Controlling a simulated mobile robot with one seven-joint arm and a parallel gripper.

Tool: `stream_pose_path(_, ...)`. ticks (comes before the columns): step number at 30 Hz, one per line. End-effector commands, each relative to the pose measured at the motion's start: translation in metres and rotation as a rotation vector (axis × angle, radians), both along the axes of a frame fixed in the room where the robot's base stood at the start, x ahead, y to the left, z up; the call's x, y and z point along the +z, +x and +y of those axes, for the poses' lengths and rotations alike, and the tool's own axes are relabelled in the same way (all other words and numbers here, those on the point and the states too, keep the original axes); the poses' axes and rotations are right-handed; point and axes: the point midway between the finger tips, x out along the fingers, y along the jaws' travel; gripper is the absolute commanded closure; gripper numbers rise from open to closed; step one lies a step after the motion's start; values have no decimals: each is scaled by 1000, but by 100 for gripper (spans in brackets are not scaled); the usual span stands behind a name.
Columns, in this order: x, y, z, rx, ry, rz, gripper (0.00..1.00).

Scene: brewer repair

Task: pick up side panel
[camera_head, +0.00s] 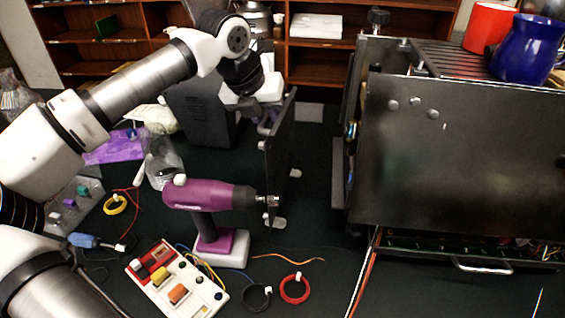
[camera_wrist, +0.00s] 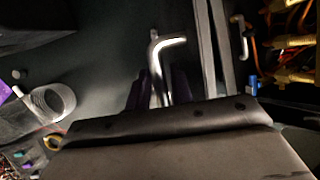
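The side panel (camera_head: 282,150) is a thin dark plate standing upright left of the brewer (camera_head: 450,150), seen nearly edge-on. My gripper (camera_head: 268,121) is at the left face of the panel, near its upper part. In the wrist view, a bent silver handle (camera_wrist: 168,42) sits between the two dark purple fingers of my gripper (camera_wrist: 160,90), which look closed around it. Whether the panel's lower edge touches the table is unclear. The brewer's left side is open, with brass fittings showing.
A purple drill (camera_head: 215,195) stands just left of the panel. A red-and-white control box (camera_head: 172,282), black ring (camera_head: 256,297) and red ring (camera_head: 294,288) lie in front. Red and blue mugs (camera_head: 525,48) stand on the brewer. A dark case (camera_head: 200,110) is behind my gripper.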

Motion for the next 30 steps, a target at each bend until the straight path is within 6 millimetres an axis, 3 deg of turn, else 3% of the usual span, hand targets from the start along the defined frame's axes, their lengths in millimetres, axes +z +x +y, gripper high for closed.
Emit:
stream_pose_path(1,0,0,0,0,0,0,85)
stream_pose_path(5,0,0,0,0,0,0,100)
stream_pose_path(22,6,1,0,2,-1,-3,100)
stream_pose_path(30,36,1,0,2,-1,-6,100)
